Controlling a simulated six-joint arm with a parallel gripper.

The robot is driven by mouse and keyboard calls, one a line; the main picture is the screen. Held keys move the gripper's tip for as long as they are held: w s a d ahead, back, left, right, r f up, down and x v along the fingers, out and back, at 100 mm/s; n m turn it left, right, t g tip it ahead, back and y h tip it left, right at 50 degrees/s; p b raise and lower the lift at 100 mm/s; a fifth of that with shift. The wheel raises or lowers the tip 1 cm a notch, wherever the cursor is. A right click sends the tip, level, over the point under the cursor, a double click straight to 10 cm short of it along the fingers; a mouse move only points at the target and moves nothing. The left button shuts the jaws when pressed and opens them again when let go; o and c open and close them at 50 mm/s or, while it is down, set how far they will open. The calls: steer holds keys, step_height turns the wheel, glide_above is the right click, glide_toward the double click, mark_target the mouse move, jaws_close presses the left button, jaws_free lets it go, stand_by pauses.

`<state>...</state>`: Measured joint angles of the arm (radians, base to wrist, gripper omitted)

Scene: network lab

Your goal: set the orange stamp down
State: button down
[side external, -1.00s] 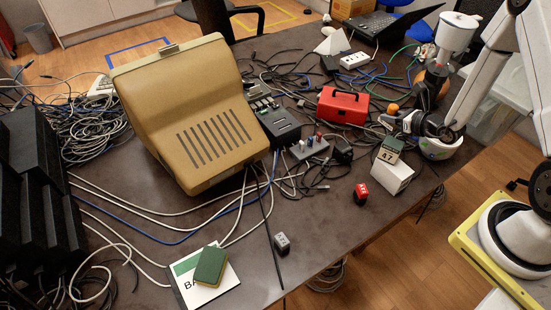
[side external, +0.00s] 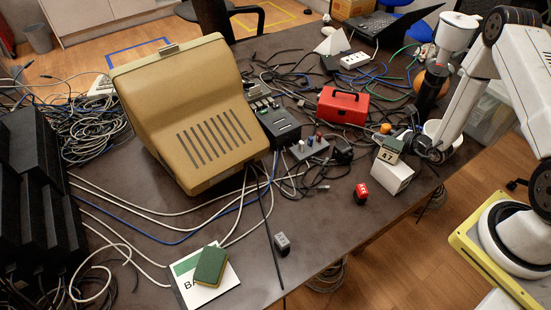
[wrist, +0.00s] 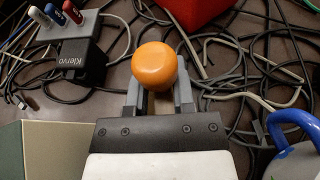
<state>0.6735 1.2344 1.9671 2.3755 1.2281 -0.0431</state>
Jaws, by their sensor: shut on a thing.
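In the wrist view the orange top (wrist: 154,66) sits between the two grey fingers of my gripper (wrist: 158,98). My gripper is shut on the stamp.
A red toolbox (side external: 343,106) stands behind the stamp. A black power adapter (wrist: 83,60) and cables lie around it. A blue handle (wrist: 292,122) is near at right in the wrist view.

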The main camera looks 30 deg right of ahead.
mark_target(381, 143)
steer(key=shift+f, duration=1.85)
steer(key=shift+f, duration=0.15)
steer(key=shift+c, duration=2.2)
jaws_free()
steer(key=shift+s+r, duration=0.3)
steer(key=shift+s, duration=0.1)
steer(key=v, duration=1.1)
steer(key=shift+d, duration=0.1)
steer(key=shift+r, duration=0.1)
